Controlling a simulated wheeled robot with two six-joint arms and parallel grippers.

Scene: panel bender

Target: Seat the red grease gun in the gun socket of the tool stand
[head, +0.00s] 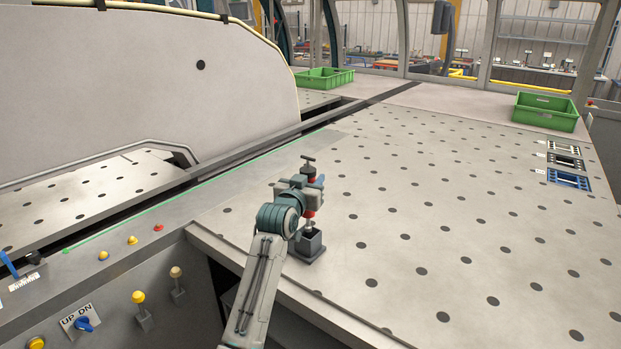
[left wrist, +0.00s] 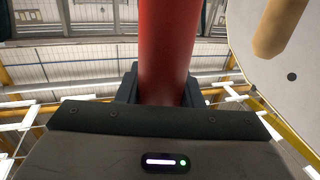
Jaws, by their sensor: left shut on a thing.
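The red grease gun (head: 310,213) is upright, with a T-shaped handle at its top and a thin rod at its lower end. My left gripper (head: 311,189) is shut on its body. In the left wrist view the red barrel (left wrist: 166,50) stands between the two dark fingers of the left gripper (left wrist: 162,90). The dark grey tool stand (head: 308,248) is on the perforated table directly below the gun. The rod's lower end is at the top of the stand; I cannot tell whether it is inside the socket or just above it. My right gripper is not in view.
The perforated table (head: 440,215) is clear to the right of the stand. Green crates stand at the back (head: 324,79) and back right (head: 545,112). Small racks (head: 569,179) lie at the right edge. A control panel with knobs (head: 138,297) is at the left front.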

